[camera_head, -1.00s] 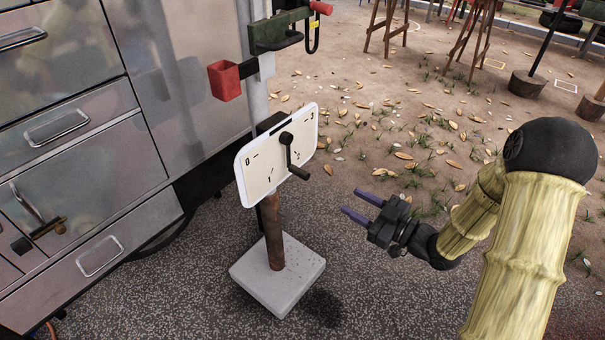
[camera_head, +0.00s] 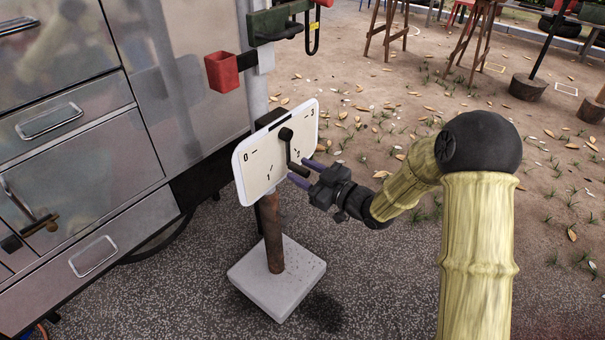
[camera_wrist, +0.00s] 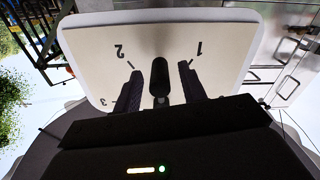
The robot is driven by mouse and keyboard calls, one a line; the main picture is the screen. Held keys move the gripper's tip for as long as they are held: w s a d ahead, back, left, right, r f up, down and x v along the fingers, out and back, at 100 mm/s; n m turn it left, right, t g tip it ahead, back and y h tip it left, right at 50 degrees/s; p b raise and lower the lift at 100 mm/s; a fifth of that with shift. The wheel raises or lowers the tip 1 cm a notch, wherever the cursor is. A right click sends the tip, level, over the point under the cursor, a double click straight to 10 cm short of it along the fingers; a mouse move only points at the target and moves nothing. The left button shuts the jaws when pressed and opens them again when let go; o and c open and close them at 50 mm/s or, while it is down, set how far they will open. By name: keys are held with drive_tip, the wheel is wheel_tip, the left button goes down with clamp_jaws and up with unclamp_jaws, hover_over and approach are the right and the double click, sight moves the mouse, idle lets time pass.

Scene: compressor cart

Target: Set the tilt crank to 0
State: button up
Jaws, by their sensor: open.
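The white panel (camera_head: 262,165) on a rusty post has marks 0, 1, 2 and 3 around a black tilt crank (camera_head: 290,150). The crank's arm hangs from its hub with the handle low, between marks 1 and 2. My gripper (camera_head: 299,171) is open at the handle, its two purple fingers reaching toward the panel. In the wrist view the panel (camera_wrist: 220,45) appears upside down. The dark crank handle (camera_wrist: 160,75) stands between my spread fingers (camera_wrist: 161,70), with a gap on each side. Mark 0 is not readable there.
A metal cabinet (camera_head: 60,120) with drawers stands left of the panel. A red cup (camera_head: 222,72) and a green clamp-like fixture (camera_head: 280,22) are above it. The post stands on a pale square base (camera_head: 277,285).

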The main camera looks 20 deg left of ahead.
drive_tip(key=shift+w+a, duration=0.1)
drive_tip(key=shift+a, duration=0.25)
clamp_jaws()
